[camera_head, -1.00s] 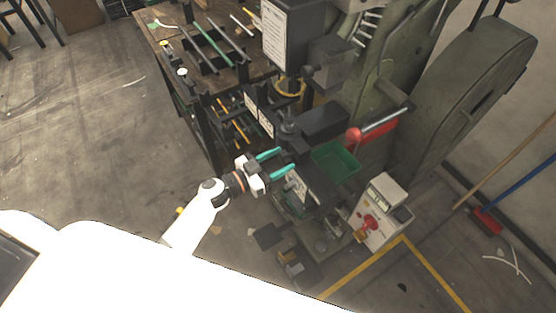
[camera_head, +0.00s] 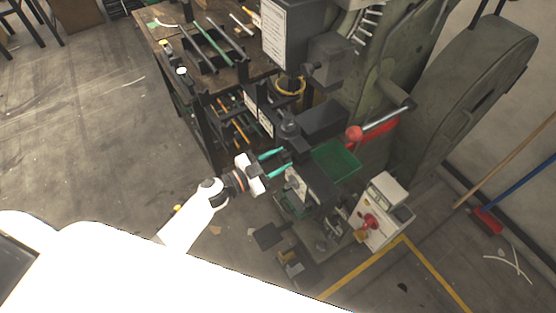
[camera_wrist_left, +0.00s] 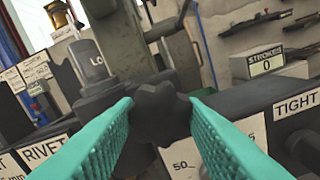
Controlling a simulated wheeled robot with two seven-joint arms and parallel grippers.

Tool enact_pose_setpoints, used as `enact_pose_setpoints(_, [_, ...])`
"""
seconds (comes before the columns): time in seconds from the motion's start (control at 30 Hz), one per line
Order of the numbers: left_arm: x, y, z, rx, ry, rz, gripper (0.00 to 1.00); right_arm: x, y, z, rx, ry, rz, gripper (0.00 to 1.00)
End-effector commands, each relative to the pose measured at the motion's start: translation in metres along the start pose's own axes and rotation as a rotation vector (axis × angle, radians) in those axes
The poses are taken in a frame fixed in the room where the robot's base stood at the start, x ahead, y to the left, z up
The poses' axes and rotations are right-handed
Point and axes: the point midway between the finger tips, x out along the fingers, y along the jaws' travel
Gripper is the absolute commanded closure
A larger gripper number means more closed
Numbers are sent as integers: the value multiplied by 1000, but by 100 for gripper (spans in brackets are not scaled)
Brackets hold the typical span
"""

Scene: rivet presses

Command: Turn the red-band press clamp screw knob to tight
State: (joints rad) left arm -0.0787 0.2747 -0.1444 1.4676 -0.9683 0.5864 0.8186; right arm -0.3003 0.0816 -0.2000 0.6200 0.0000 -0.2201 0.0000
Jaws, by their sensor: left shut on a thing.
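My left gripper (camera_head: 280,161) reaches to the front of the press (camera_head: 318,178). In the left wrist view its two teal fingers (camera_wrist_left: 160,125) are shut on a dark, lobed knob (camera_wrist_left: 160,108), one finger on each side. A white label reading TIGHT (camera_wrist_left: 297,103) is on the dark bar to the right of the knob. In the head view the knob is too small and hidden to make out. I cannot pick out a red band on the press in either view. My right gripper is not in view.
A green bin (camera_head: 335,160) and a red-ended lever (camera_head: 378,122) are just beyond the gripper. A control box with a red knob (camera_head: 371,221) stands to the right. A bench with tools (camera_head: 163,25) is at the upper left. Open floor (camera_head: 75,130) lies left.

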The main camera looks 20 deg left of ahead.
Motion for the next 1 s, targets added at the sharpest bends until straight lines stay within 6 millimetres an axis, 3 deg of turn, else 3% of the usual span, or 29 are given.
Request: enact_pose_setpoints(1.0, [0,-2,-4,969,0,-1,86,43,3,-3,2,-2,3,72])
